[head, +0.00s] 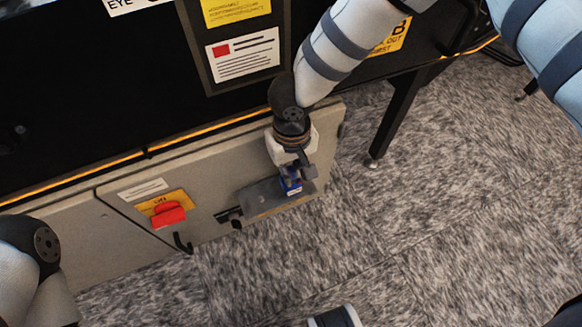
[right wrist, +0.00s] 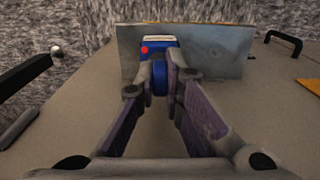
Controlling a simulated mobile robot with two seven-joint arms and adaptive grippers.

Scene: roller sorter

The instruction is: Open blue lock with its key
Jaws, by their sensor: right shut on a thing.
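The blue lock (head: 291,187) hangs at the metal plate on the front of the grey cabinet. In the right wrist view the lock (right wrist: 160,42) has a pale label and a red dot on its left. My right gripper (head: 293,172) is right at the lock. Its fingertips (right wrist: 160,78) are closed on a rounded blue piece, which looks like the head of the key (right wrist: 160,74). The key's head is against or just in front of the lock; its shaft is hidden. My left gripper is not in view; only part of my left arm shows.
The metal plate (right wrist: 215,52) stands out behind the lock. A red switch (head: 169,215) on a yellow plate and a black handle (head: 182,243) are to the left on the cabinet (head: 125,220). A table leg (head: 397,120) stands at the right. The carpet (head: 440,200) is clear.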

